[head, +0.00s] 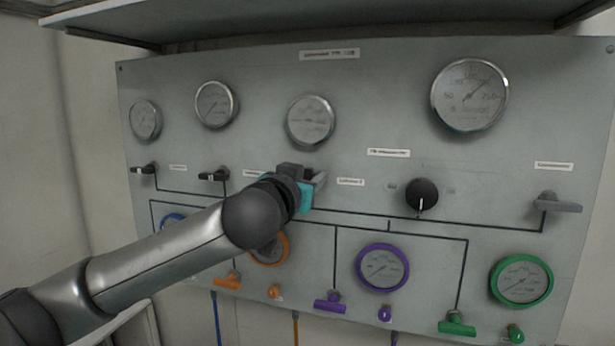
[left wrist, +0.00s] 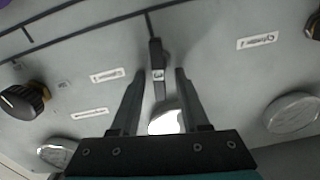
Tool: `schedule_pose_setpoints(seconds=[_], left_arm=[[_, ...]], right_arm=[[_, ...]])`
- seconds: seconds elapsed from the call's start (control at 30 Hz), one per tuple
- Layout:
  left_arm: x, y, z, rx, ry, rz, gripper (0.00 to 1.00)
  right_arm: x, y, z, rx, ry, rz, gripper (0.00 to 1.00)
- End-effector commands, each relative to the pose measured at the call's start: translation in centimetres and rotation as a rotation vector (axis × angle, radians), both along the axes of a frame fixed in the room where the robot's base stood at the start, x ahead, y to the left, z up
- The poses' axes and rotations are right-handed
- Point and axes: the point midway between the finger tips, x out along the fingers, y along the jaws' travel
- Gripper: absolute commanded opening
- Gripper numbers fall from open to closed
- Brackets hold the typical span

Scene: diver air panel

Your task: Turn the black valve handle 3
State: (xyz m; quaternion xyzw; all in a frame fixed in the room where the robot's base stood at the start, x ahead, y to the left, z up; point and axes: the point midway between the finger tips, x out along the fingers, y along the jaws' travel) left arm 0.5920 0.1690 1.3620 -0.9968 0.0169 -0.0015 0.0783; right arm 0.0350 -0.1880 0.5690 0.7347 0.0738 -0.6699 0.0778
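Black valve handle 3 (left wrist: 157,57) shows in the left wrist view as a short dark lever on the grey panel. My left gripper (left wrist: 160,76) is open, with one finger on each side of the lever's end and a visible gap on both sides. In the head view the left gripper (head: 314,183) is up against the panel below the third small gauge and hides most of that handle. Two similar black handles, one at the far left (head: 143,169) and one nearer (head: 213,175), stick out to the left. My right gripper is in neither view.
The upright panel (head: 400,60) carries gauges, including a large one (head: 469,95) at upper right. A black knob (head: 422,195) and a grey lever (head: 558,203) lie right of the gripper. Orange, purple and green valves sit below. A shelf (head: 200,20) overhangs the top.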

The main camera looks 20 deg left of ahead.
Motion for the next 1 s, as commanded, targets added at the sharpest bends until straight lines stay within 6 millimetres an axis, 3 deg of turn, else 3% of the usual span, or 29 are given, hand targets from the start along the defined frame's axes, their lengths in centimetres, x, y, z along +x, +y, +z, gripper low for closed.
schedule_pose_setpoints(seconds=[0.03, 0.4, 1.0], left_arm=[[-0.01, -0.01, 0.0, 0.0, 0.0, 0.0, 0.4], [-0.02, 0.0, -0.01, 0.0, 0.0, 0.0, 0.0], [-0.02, -0.04, -0.03, 0.023, 0.001, 0.0, 0.0]], right_arm=[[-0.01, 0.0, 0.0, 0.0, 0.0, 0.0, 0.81], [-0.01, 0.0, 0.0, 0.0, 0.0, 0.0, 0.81], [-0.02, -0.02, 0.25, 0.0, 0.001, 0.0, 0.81]])
